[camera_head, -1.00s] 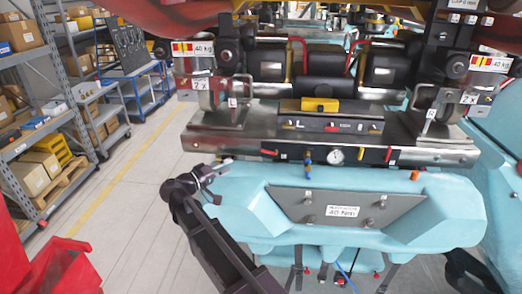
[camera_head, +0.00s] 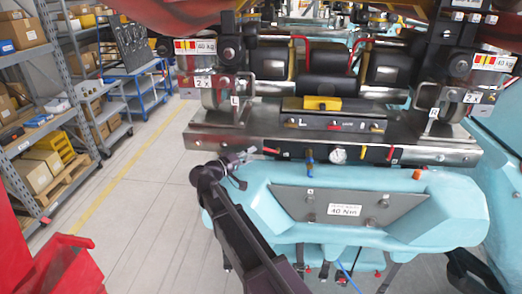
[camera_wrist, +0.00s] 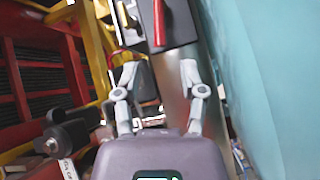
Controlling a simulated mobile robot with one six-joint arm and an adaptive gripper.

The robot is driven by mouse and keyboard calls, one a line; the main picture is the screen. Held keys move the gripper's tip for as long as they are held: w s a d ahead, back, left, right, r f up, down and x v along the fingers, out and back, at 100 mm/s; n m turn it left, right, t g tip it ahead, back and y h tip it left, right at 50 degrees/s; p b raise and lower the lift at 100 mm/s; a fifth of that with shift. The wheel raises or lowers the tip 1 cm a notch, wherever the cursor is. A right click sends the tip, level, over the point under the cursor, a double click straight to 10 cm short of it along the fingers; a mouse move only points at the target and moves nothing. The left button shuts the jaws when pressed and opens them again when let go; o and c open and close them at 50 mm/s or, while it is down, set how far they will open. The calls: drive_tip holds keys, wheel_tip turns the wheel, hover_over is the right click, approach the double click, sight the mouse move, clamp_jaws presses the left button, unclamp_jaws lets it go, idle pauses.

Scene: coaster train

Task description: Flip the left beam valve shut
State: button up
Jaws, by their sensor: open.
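The left beam valve (camera_head: 271,151) shows in the head view as a small red lever at the left end of the dark strip on the metal beam's front (camera_head: 215,135). In the wrist view its red lever (camera_wrist: 159,20) stands out from a dark block, ahead of the fingertips and pointing along the view. My gripper (camera_head: 247,154) is just left of the lever in the head view. In the wrist view my gripper (camera_wrist: 159,73) is open, with its two grey fingers spread and nothing between them. The lever looks apart from both fingers.
A second red lever (camera_head: 390,155), a round gauge (camera_head: 338,155) and a blue-and-brass fitting (camera_head: 310,160) sit further right along the beam. The turquoise seat body (camera_head: 270,205) lies just below; it also fills the wrist view's right side (camera_wrist: 250,70). Open floor (camera_head: 130,200) lies left.

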sight(262, 148)
drive_tip(key=shift+x, duration=2.85)
clamp_jaws()
